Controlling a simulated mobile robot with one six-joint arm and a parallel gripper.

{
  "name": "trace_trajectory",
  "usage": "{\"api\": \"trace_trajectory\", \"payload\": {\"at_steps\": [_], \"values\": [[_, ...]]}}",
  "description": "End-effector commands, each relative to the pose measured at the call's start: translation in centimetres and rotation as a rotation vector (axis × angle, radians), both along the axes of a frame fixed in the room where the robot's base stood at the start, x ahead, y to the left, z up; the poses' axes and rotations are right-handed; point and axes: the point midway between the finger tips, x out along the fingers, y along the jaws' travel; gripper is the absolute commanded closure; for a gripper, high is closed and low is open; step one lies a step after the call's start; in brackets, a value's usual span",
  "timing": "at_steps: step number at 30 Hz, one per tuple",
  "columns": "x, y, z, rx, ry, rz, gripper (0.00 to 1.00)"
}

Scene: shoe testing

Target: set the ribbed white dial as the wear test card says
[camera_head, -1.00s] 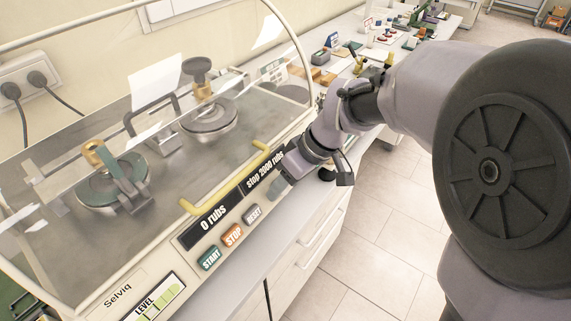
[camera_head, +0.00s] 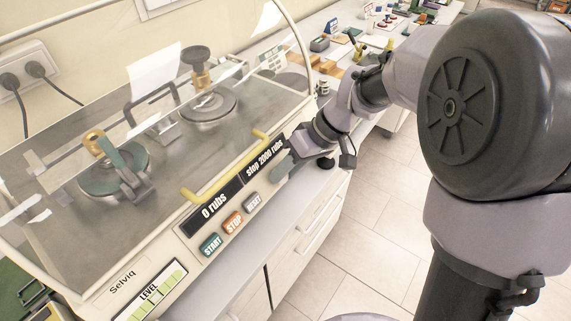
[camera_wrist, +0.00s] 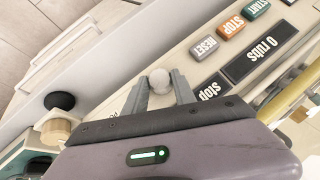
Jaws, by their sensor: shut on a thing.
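The white dial (camera_wrist: 160,80) is on the sloped front panel of the tester (camera_head: 150,265), just past the stop display. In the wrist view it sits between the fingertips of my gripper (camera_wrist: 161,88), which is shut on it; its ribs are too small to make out. In the head view my gripper (camera_head: 290,163) is at the panel's right end and hides the dial. The stop display (camera_head: 264,162) reads "stop 2000 rubs". The counter display (camera_head: 214,207) reads "0 rubs". I cannot make out a readable wear test card.
START (camera_head: 211,244), STOP (camera_head: 233,223) and RESET (camera_head: 253,202) buttons line the panel beside my gripper. A yellow handle (camera_head: 225,180) runs along the clear cover's front edge. The bench (camera_head: 345,70) beyond holds several small items. Open floor lies right.

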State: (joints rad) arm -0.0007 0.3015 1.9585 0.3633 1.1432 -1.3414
Motion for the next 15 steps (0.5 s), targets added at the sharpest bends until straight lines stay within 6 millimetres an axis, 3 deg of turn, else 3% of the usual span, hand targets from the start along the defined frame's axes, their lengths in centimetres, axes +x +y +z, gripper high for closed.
{"api": "trace_trajectory", "payload": {"at_steps": [15], "values": [[0.31, -0.53, -0.31, 0.273, 0.351, -0.215, 1.0]]}}
